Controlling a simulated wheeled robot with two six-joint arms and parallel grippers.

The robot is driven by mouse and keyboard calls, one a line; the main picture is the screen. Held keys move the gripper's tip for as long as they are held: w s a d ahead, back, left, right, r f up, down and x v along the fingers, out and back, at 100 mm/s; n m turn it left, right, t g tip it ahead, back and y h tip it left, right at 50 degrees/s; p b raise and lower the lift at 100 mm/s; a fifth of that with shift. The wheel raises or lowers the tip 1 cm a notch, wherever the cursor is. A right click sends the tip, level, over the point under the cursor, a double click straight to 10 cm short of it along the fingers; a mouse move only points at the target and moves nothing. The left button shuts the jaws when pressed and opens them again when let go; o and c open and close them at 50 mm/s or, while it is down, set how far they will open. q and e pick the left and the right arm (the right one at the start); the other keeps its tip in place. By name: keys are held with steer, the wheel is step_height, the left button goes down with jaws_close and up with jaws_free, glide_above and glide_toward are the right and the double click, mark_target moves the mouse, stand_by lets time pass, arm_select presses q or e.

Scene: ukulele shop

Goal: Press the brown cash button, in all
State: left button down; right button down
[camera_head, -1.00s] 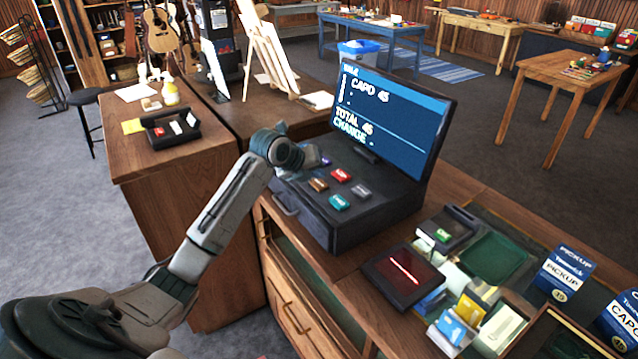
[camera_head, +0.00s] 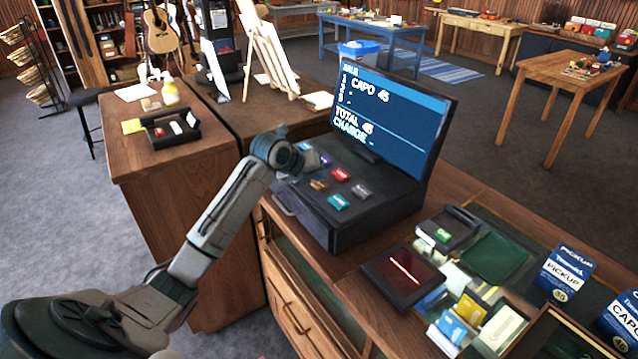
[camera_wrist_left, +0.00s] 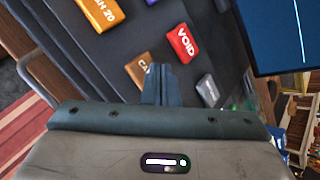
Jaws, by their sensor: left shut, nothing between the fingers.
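The cash register (camera_head: 385,215) stands on the wooden counter with coloured buttons on its sloped top. The brown cash button (camera_head: 319,184) sits left of the red button (camera_head: 341,174). In the left wrist view the brown button (camera_wrist_left: 138,68), lettered "CA", is partly hidden behind my fingers. My left gripper (camera_wrist_left: 160,82) is shut and empty, pointing over the button panel; whether it touches the brown button I cannot tell. In the head view my left gripper (camera_head: 296,160) is at the panel's left edge. The screen (camera_head: 393,115) shows CAPO 45, TOTAL 45 and CHANGE with a dash.
A teal button (camera_head: 338,201) is nearer the front. A dark red-topped device (camera_head: 403,275) lies right of the register.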

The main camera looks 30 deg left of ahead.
mark_target(316, 184)
arm_select(q)
steer(key=shift+f, duration=0.4)
steer(key=shift+r, duration=0.15)
stand_by(0.4)
steer(key=shift+r+p, duration=0.6)
steer(key=shift+r, duration=0.2)
step_height(316, 184, up, 5)
steer(key=p, duration=0.4)
stand_by(0.7)
